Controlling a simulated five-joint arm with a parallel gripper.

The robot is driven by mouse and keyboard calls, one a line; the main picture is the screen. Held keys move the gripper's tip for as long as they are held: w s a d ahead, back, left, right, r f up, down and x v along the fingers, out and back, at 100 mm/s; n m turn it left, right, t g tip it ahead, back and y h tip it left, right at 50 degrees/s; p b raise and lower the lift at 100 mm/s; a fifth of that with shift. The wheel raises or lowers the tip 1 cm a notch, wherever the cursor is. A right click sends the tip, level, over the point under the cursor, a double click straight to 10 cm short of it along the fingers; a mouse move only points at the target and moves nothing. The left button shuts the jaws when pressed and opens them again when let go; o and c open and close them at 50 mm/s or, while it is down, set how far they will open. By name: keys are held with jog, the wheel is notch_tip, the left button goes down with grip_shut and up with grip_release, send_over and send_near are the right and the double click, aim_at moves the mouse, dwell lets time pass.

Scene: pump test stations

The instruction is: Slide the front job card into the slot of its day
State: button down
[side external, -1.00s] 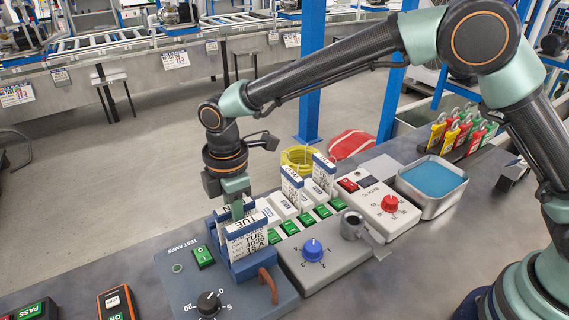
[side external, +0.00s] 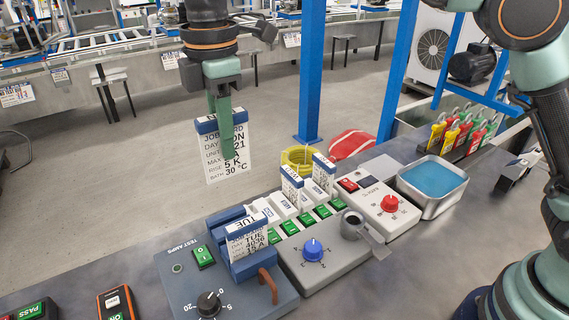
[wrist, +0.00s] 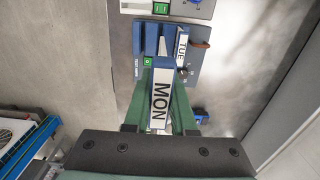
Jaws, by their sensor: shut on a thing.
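The job card (side external: 224,173) held by my gripper (side external: 226,152) has a blue header and reads as a MON day card with lines of print. It hangs upright in the air above the test station, apart from everything below. In the wrist view its blue-edged top edge reads MON (wrist: 160,99), between my gripper's green fingers. A TUE card (side external: 246,244) stands in the blue holder (side external: 243,268) on the test amps box.
Several green switches (side external: 289,227) line the slot row. A brown handle (side external: 267,285) sits beside the holder.

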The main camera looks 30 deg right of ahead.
jog(key=shift+r, duration=1.15)
jog(key=shift+w+d+f+m, duration=0.1)
jog(key=shift+w+d+m, duration=0.1)
jog(key=shift+m, duration=0.2)
jog(key=w+d+f+m, duration=0.7)
jog(key=f+m, duration=0.2)
jog(key=m, duration=0.8)
jog(key=shift+s+d+f, duration=0.1)
jog(key=shift+f, duration=3.4)
jog(key=shift+s+d+f, duration=0.1)
jog(key=shift+f, duration=3.4)
jog(key=c, duration=0.7)
grip_release()
